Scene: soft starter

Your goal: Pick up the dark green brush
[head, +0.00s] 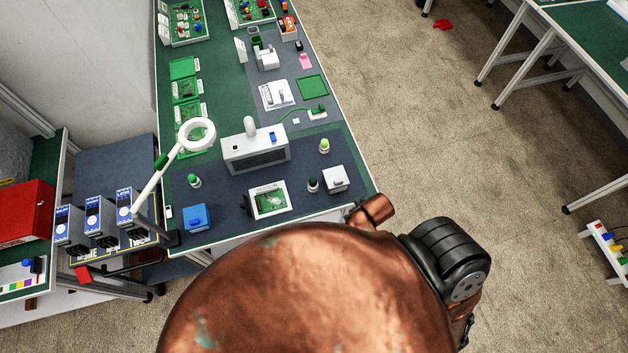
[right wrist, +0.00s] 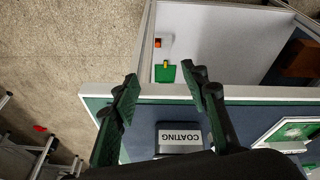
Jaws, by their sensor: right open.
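A small upright item with a dark green, almost black top (head: 313,185) stands on the near end of the bench, left of a white box (head: 336,179). It is too small to tell whether it is the dark green brush. Two similar upright items have a green top (head: 194,181) and a light green top (head: 324,146). None of these shows clearly in the right wrist view. My right gripper (right wrist: 161,86) is open, with nothing seen between its fingers, near the bench edge and a box labelled COATING (right wrist: 180,138). My left gripper is not in view.
A framed green board (head: 269,200), a blue box (head: 197,217), a grey unit (head: 255,150) and a ring lamp (head: 197,135) crowd the bench. In the right wrist view, a pale surface beyond the bench edge holds a green square (right wrist: 165,74). Open floor lies right of the bench.

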